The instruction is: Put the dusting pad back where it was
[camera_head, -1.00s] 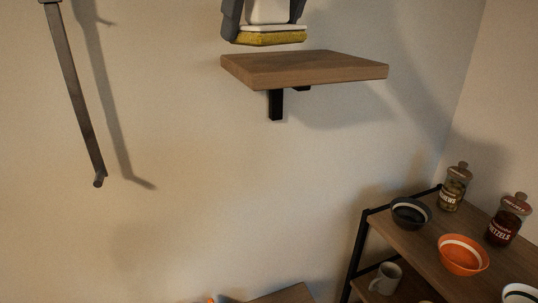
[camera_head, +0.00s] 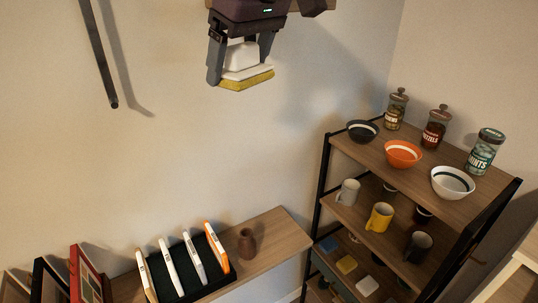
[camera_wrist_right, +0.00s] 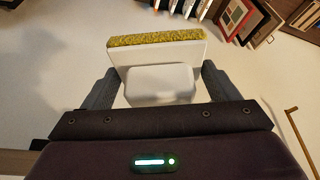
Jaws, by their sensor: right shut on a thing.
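The dusting pad (camera_head: 246,80) has a yellow textured face, a white plate and a white block-shaped grip. My right gripper (camera_head: 240,66) is shut on the white block, with one grey finger on each side. The pad hangs below the fingers in the head view, yellow face down, clear of any surface. In the right wrist view the pad (camera_wrist_right: 157,40) sits across the fingers, its yellow side away from the palm. The wooden wall shelf (camera_head: 327,5) shows only at the top edge, mostly hidden behind the gripper. My left gripper is not in view.
A black-framed rack (camera_head: 440,160) at right holds bowls, jars and mugs, with small coloured blocks on a lower level. A low wooden bench (camera_head: 275,236) bears a dark rack of upright white-and-orange items and a brown vase (camera_head: 246,243). A dark bar (camera_head: 98,55) runs along the wall at left.

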